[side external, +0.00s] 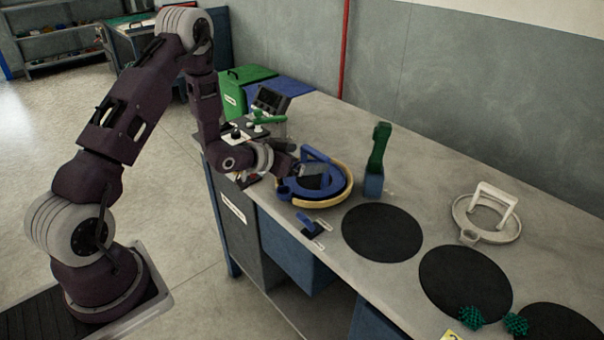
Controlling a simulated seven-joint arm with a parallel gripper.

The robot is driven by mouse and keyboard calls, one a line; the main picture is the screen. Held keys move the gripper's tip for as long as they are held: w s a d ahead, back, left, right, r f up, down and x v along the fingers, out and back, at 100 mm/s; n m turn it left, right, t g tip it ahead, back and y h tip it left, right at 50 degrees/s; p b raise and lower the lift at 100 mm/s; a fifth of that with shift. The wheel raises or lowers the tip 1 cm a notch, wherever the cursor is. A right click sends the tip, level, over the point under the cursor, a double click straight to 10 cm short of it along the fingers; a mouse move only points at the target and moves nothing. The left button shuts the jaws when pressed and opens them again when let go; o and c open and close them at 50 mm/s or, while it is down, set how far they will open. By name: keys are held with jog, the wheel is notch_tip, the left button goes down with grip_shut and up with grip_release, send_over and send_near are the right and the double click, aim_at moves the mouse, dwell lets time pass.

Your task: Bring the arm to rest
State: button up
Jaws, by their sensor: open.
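My gripper (312,181) is at the end of the dark arm, which reaches over the left part of the workbench (340,115). It is small in this view and close to a round blue tray-like object (335,190) with a tan rim. The gripper's end overlaps this object in the picture; I cannot tell whether they touch. The jaws are open, and I see nothing held between them. The exact fingertips are hard to make out.
A green tool stands upright in a blue holder (373,186). Black round mats (382,233) lie along the bench. A white ring with a handle (487,215) is at right. Green net balls (471,317) lie in front. A device (270,101) and green bin (234,92) are behind.

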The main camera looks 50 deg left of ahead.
jog(key=s+d+r+g+y, duration=0.1)
jog(key=s+d+r+g, duration=0.2)
jog(key=r, duration=0.5)
jog(key=s+d+r+y, duration=0.1)
jog(key=s+d+r, duration=0.1)
jog(key=s+r, duration=0.45)
jog(key=s+d+r+g, duration=0.1)
jog(key=s+d, duration=0.2)
jog(key=s, duration=0.5)
jog(key=s+d+r+g+h, duration=0.1)
jog(key=s+d+r+g, duration=0.1)
jog(key=s, duration=0.6)
jog(key=s+d+r+g+h, duration=0.1)
jog(key=s+d, duration=0.3)
jog(key=s, duration=0.5)
jog(key=shift+d+r+g, duration=0.3)
jog(key=shift+r, duration=0.4)
